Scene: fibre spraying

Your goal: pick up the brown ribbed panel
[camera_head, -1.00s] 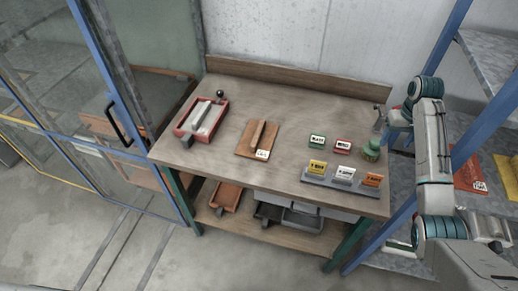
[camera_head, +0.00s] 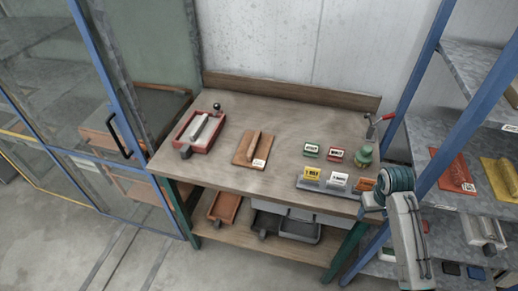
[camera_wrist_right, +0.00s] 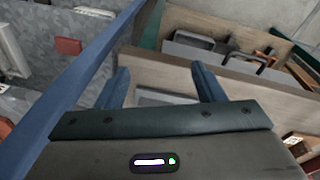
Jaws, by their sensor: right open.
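The brown ribbed panel (camera_head: 244,147) lies flat on the wooden workbench (camera_head: 222,171), left of its middle. One raised rib runs along it, and a white label sits at its near right corner. My right gripper (camera_wrist_right: 162,88) is open and empty in the right wrist view. In the head view my right arm is near the bench's front right corner, well to the right of the panel and apart from it. Its fingertips are not clear there. My left gripper is not in view.
A red tray (camera_head: 184,138) stands left of the panel. A blue rack post (camera_head: 428,98) rises beside my right arm. Bench space between panel and blocks is clear.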

